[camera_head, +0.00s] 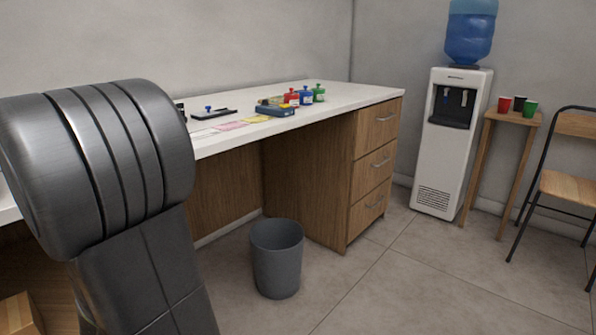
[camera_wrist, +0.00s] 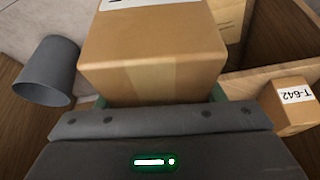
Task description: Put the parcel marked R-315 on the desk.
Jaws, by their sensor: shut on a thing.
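A brown cardboard parcel (camera_wrist: 150,60) fills the top middle of the wrist view. My gripper (camera_wrist: 158,97) is shut on it, with greenish finger parts showing at its lower sides. A white label shows only at the parcel's top edge, and its marking cannot be read. The desk (camera_head: 225,138) has a white top and wooden drawers, and stands across the middle of the head view. My arm covers part of its left side. My gripper and the held parcel do not show in the head view.
A smaller parcel marked T-642 (camera_wrist: 292,104) lies at the right of the wrist view. A grey bin (camera_head: 277,262) stands before the desk. A water cooler (camera_head: 448,150) stands right.

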